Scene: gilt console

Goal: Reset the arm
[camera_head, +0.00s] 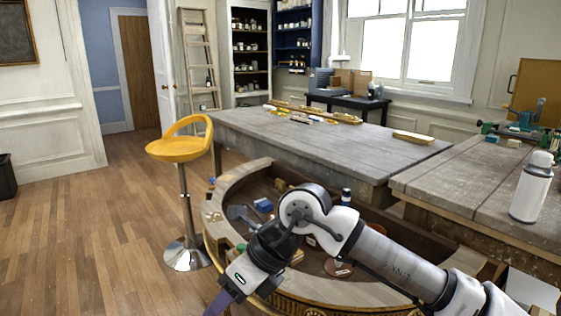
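My arm reaches in from the lower right, bends at an elbow above the curved gilt console, and points down to the left. My gripper (222,302) is at the bottom edge of the head view, in front of the console's left side. Only a purplish part below the white wrist shows; the fingertips are cut off or too small to tell, and I cannot see whether it holds anything. The gilt console (228,187) has a pale rim around a dark recessed top. Inside lie a blue block (263,205) and several small items, partly hidden by my arm.
A yellow stool (180,149) stands close to the console's left. A grey wooden table (300,140) is behind it, and a workbench (450,185) with a white spray can (532,187) is at the right. The wooden floor (90,230) at left is clear.

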